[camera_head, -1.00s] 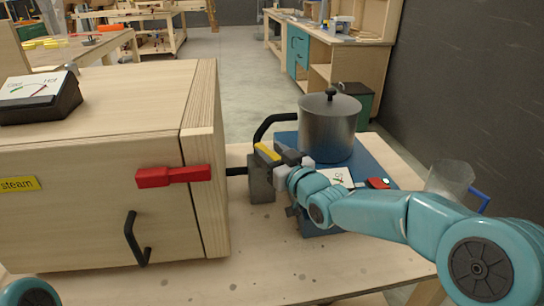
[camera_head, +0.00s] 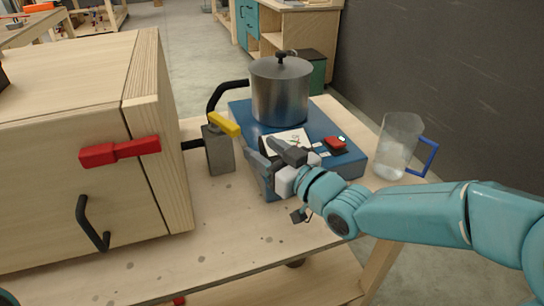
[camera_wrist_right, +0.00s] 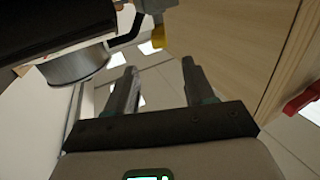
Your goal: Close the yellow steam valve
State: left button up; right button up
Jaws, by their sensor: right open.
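The yellow valve handle (camera_head: 224,124) sits on top of a grey valve body (camera_head: 219,154) beside the wooden steam box. It slants from back left to front right in the head view. A black pipe joins the valve to the box, and a black hose rises behind it. My right gripper (camera_head: 262,158) is open and empty, to the right of the valve and apart from the handle. In the right wrist view, the handle (camera_wrist_right: 158,37) shows beyond the open fingers (camera_wrist_right: 160,88). My left gripper is out of view.
The steam box (camera_head: 60,115) has a red lever (camera_head: 120,151) and black door handle (camera_head: 92,224). A metal pot (camera_head: 281,92) stands on the blue base (camera_head: 345,165), behind my right gripper. A clear jug (camera_head: 398,148) stands at right. The front tabletop is clear.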

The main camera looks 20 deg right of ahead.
jog(key=shift+v, duration=1.05)
